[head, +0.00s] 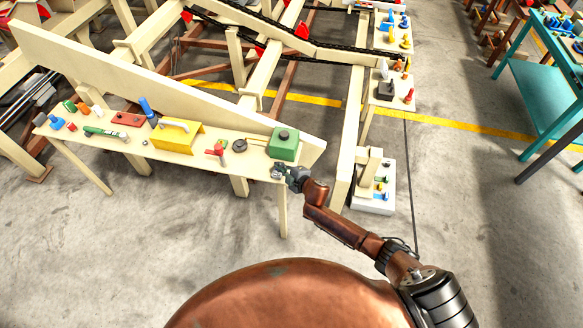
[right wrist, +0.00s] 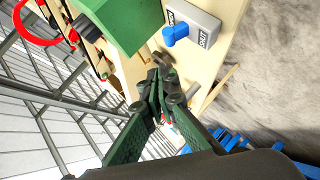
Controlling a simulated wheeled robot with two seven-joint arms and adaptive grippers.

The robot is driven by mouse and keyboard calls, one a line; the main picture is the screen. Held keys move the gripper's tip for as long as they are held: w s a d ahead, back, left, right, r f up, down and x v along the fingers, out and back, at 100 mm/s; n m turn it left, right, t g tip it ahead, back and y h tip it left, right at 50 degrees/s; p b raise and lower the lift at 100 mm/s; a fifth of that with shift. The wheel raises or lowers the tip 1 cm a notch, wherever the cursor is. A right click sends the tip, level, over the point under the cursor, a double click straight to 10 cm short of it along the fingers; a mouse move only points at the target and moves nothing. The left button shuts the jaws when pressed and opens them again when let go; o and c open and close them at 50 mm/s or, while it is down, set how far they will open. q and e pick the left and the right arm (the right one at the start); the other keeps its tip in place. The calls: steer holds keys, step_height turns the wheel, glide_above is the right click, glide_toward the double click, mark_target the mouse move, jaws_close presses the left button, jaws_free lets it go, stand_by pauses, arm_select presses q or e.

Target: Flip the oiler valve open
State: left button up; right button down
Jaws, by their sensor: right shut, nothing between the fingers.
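The green oiler box (head: 284,144) with a dark cap stands at the right end of the cream shelf; part of it shows in the right wrist view (right wrist: 115,20). Beside it in the right wrist view is a grey block (right wrist: 195,22) with white labels and a blue lever (right wrist: 174,34), which looks like the valve. The label by the lever seems to end in "UT"; the other is hard to read. My right gripper (head: 281,171) is shut and empty at the shelf's front edge, just below the green box. Its fingertips (right wrist: 160,76) are apart from the blue lever. My left gripper is out of view.
Along the cream shelf (head: 255,165) to the left stand a red-handled fitting (head: 217,149), a dark round knob (head: 239,145) and a yellow bracket (head: 176,135). A sloping cream board (head: 150,80) rises behind them. Open concrete floor (head: 130,240) lies in front.

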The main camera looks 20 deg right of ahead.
arm_select(q)
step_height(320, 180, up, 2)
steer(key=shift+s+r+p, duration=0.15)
steer(key=shift+p, duration=0.6)
arm_select(e)
steer(key=s+d+r, duration=0.3)
steer(key=s+r, duration=0.4)
steer(key=s, duration=0.1)
steer(key=shift+d, duration=0.15)
